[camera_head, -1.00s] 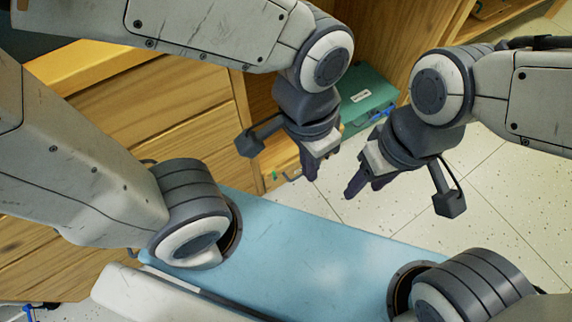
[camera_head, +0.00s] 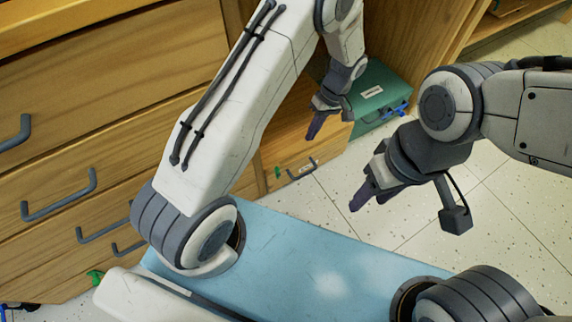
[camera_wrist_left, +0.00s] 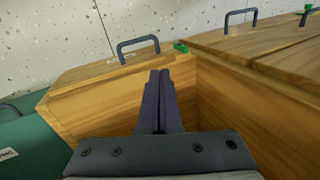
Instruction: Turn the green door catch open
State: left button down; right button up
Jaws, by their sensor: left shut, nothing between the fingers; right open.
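A small green door catch (camera_head: 277,172) sits on the front of the low wooden cabinet, left of a dark bar handle (camera_head: 301,169). In the left wrist view the catch (camera_wrist_left: 181,47) shows at the cabinet's edge, beyond the fingertips and slightly right. I cannot tell which way it is turned. My left gripper (camera_head: 314,128) is shut and empty, above and right of the catch in the head view, apart from it. Its closed fingers (camera_wrist_left: 158,78) point toward the cabinet front. My right gripper (camera_head: 362,195) is open and empty, over the floor to the right.
A second green catch (camera_head: 95,277) shows at lower left, near drawers with dark handles (camera_head: 60,195). A green case (camera_head: 376,97) with a white label stands behind my left gripper. Speckled floor (camera_head: 440,215) lies open to the right.

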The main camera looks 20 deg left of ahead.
aim_at(277, 173)
pick_arm(q)
jog(key=f, duration=0.1)
jog(key=a+f, duration=0.1)
jog(key=n, duration=0.1)
jog(key=shift+w+a+f, duration=0.15)
jog(key=shift+w+f, duration=0.1)
jog(key=shift+f, duration=0.15)
jog(key=b+x, duration=0.2)
jog(key=x, duration=0.1)
jog(key=s+b+x, duration=0.1)
jog(key=b+x, duration=0.2)
jog(key=x, duration=0.1)
jog(key=a+b+x, duration=0.1)
jog(key=b+x, duration=0.1)
jog(key=x, duration=0.2)
jog(key=shift+s+a+r+b, duration=0.1)
jog(key=shift+s+r+b, duration=0.2)
jog(key=shift+s+r, duration=0.05)
jog(key=shift+s+a+r+b, duration=0.2)
jog(key=shift+s+a+b, duration=0.15)
jog(key=shift+s+a, duration=0.3)
jog(key=shift+d, duration=0.15)
